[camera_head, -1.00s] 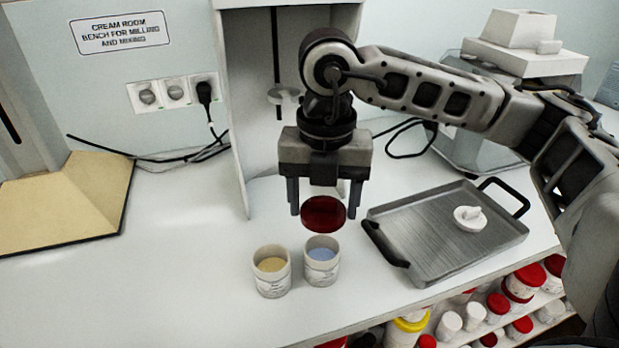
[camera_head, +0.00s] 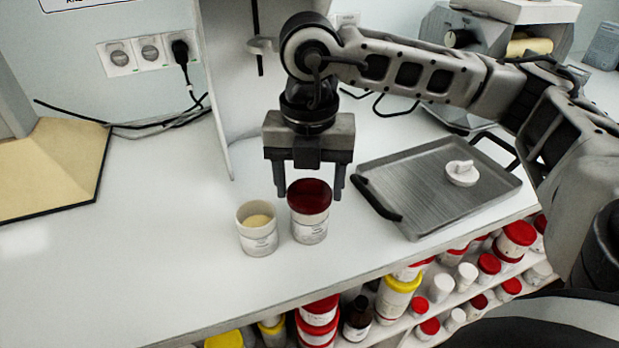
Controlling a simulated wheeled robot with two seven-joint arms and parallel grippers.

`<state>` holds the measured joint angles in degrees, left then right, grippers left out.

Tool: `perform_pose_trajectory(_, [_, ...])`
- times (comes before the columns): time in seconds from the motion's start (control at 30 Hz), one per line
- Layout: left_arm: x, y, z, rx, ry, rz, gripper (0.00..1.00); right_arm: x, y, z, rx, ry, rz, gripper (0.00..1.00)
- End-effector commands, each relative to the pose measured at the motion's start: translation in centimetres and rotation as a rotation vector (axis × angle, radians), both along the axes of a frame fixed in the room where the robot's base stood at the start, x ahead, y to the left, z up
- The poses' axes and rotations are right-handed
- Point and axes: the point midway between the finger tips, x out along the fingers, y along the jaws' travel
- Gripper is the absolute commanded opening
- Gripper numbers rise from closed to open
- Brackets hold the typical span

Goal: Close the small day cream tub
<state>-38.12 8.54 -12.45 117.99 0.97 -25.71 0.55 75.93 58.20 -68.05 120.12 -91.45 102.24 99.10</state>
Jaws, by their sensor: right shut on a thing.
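Two small white tubs stand side by side on the bench. The left tub (camera_head: 258,239) is open and shows a yellowish cream inside. The right tub (camera_head: 310,229) has a dark red lid (camera_head: 310,194) at its mouth, which hides its contents. Their labels are too small to read, so I cannot tell which one is the day cream. My right gripper (camera_head: 309,190) points down over the right tub, its fingers on either side of the red lid and shut on it. The lid looks about level and touching the rim. My left gripper is not in view.
A grey metal tray (camera_head: 425,190) with a white knobbed piece (camera_head: 461,173) lies to the right of the tubs. A beige board (camera_head: 50,170) is at the left. Jars fill the shelf below the bench's front edge. The bench left of the tubs is clear.

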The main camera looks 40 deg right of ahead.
Motion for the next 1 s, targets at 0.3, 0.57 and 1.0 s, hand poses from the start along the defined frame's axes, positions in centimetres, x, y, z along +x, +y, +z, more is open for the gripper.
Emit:
perform_pose_trajectory(0.3, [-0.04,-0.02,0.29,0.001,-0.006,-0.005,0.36,0.0,0.01,-0.01,0.0,0.0,0.0,0.43])
perform_pose_trajectory(0.57, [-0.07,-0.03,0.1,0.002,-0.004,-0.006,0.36,0.0,0.01,-0.05,0.0,0.0,0.0,0.43])
perform_pose_trajectory(1.0, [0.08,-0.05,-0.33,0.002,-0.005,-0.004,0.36,-0.03,0.04,-0.03,0.001,0.001,0.0,0.43])
